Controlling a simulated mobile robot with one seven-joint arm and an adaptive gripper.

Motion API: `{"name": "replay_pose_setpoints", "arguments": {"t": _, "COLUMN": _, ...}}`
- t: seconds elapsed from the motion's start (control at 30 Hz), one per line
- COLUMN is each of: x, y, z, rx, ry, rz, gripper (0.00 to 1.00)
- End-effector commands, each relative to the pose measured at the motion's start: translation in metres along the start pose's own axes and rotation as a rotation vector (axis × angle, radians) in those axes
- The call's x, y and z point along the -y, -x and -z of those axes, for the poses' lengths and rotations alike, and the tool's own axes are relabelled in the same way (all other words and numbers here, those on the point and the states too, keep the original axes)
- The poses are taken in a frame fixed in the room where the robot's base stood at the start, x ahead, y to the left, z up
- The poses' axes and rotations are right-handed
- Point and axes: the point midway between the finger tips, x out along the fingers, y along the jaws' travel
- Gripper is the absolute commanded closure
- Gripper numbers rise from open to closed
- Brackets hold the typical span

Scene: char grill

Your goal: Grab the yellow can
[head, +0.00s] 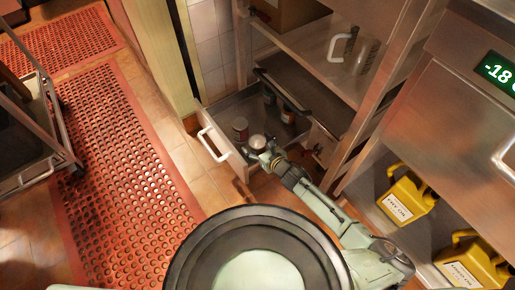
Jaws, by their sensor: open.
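My gripper (261,153) reaches over the front of an open drawer (213,142) and is open. A round, pale-topped can (257,141) stands at its tip. The gripper partly hides this can, so I cannot tell its side colour or whether the fingers touch it. No can in the drawer shows clearly as yellow. Two yellow jugs, a nearer one (470,265) and a farther one (406,198), stand at the right, apart from my gripper; the farther one is labelled fry oil.
Small bottles (287,112) stand deeper in the drawer. A cart (38,150) stands at the far left. Red perforated mats (125,170) cover open floor.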

Motion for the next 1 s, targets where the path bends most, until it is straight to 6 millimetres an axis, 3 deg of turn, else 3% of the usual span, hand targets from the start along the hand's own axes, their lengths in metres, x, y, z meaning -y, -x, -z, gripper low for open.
{"name": "replay_pose_setpoints", "arguments": {"t": 0.17, "x": 0.0001, "y": 0.0003, "z": 0.0, "rx": 0.0, "ry": 0.0, "rz": 0.0, "gripper": 0.24}}
{"name": "replay_pose_setpoints", "arguments": {"t": 1.0, "x": -0.0001, "y": 0.0005, "z": 0.0001, "rx": 0.0, "ry": 0.0, "rz": 0.0, "gripper": 0.8}}
